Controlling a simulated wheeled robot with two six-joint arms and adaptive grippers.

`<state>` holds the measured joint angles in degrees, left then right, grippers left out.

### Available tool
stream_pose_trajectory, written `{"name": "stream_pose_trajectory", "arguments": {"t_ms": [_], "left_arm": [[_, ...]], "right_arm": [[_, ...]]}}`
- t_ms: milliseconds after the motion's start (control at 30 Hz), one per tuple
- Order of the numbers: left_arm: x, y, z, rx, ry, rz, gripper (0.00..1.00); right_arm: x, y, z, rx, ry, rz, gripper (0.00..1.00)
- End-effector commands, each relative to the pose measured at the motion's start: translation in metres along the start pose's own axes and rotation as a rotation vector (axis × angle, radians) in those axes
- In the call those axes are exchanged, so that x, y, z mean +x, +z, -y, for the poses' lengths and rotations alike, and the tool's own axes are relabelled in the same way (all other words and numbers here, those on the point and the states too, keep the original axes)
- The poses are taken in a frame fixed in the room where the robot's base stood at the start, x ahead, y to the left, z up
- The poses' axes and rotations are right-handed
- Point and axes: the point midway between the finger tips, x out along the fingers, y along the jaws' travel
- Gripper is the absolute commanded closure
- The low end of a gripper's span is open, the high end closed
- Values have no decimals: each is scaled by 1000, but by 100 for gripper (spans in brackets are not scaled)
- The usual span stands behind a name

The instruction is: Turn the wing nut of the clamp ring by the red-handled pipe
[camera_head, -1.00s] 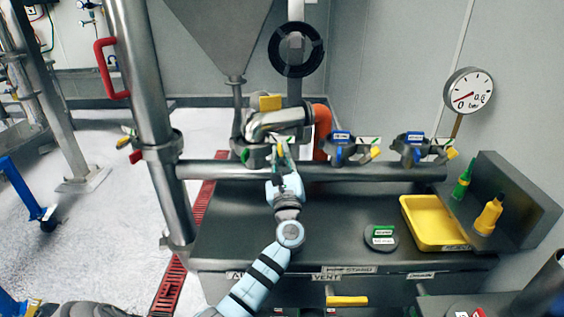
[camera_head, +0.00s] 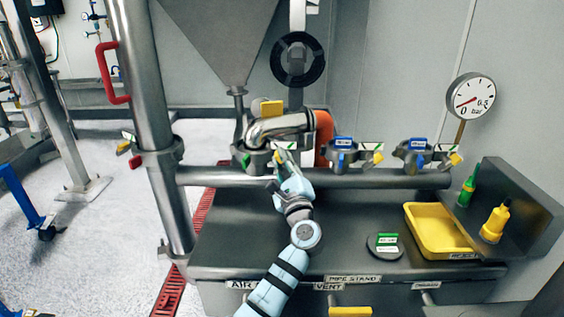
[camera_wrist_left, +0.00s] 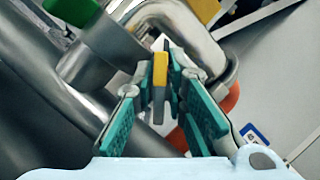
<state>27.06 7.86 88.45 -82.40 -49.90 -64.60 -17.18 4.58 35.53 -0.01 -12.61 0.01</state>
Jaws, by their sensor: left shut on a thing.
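The vertical steel pipe (camera_head: 141,85) with the red handle (camera_head: 112,73) stands at the left. Its clamp ring (camera_head: 158,153) has a small red part and a yellow part on its left side. My left gripper (camera_head: 281,156) is apart from that ring, at another clamp ring (camera_head: 257,160) below the bent steel pipe (camera_head: 280,126). In the left wrist view its green-padded fingers (camera_wrist_left: 161,88) are shut on a small yellow wing nut (camera_wrist_left: 160,69) with a grey stem. The fingers partly hide the nut. My right gripper is not in view.
Two more clamp rings with blue parts (camera_head: 342,157) (camera_head: 416,155) sit along the horizontal pipe. A yellow tray (camera_head: 411,219), a green bottle (camera_head: 467,190) and a yellow bottle (camera_head: 494,222) stand at the right. An orange pipe (camera_head: 324,135) is close to my left gripper.

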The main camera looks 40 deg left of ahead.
Motion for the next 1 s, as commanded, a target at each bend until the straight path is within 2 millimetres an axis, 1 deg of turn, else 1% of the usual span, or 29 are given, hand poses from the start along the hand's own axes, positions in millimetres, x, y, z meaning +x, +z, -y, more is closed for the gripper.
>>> {"name": "stream_pose_trajectory", "arguments": {"t_ms": [200,233,300,567,667,767,1000], "left_arm": [[0,0,0,1,0,-1,100],[0,0,0,1,0,-1,84],[0,0,0,1,0,-1,73],[0,0,0,2,0,0,72],[-5,-1,0,2,0,-2,72],[-22,-1,0,0,1,-3,72],[-88,-2,-1,0,3,-5,72]], "right_arm": [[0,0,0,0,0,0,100],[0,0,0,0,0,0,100],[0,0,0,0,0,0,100],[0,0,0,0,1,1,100],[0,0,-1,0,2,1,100],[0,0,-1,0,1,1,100],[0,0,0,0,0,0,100]]}}
